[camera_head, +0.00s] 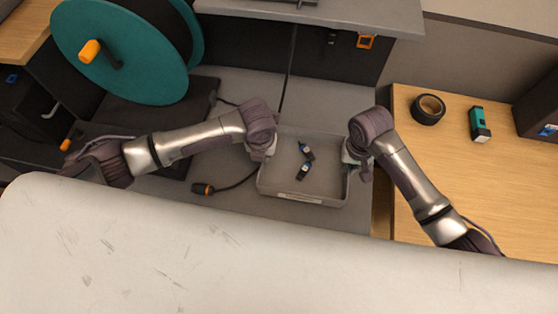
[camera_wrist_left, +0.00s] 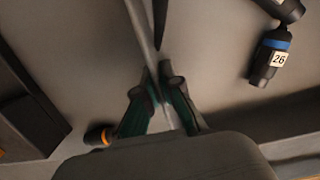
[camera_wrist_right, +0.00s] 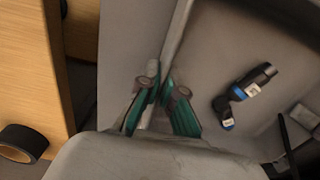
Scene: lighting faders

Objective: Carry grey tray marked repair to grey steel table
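The grey tray (camera_head: 265,187) is in the middle of the head view, on or just above a grey surface (camera_head: 235,190); contact underneath is hidden. It has low walls and a pale label (camera_head: 298,198) on its near side, too small to read. Two black connectors with blue bands (camera_head: 306,151) lie inside. My left gripper (camera_head: 264,150) is at the tray's left wall; in the left wrist view its fingers (camera_wrist_left: 160,85) close around the thin wall. My right gripper (camera_head: 352,158) is at the right wall, its fingers (camera_wrist_right: 160,80) also closed around the wall. I cannot tell which surface is the grey steel table.
A teal cable reel (camera_head: 125,50) stands at the upper left. A cable with an orange-ringed plug (camera_head: 203,189) lies left of the tray. A wooden table (camera_head: 460,180) on the right holds black tape (camera_head: 428,109) and a teal device (camera_head: 480,123). A grey shelf (camera_head: 350,20) is behind.

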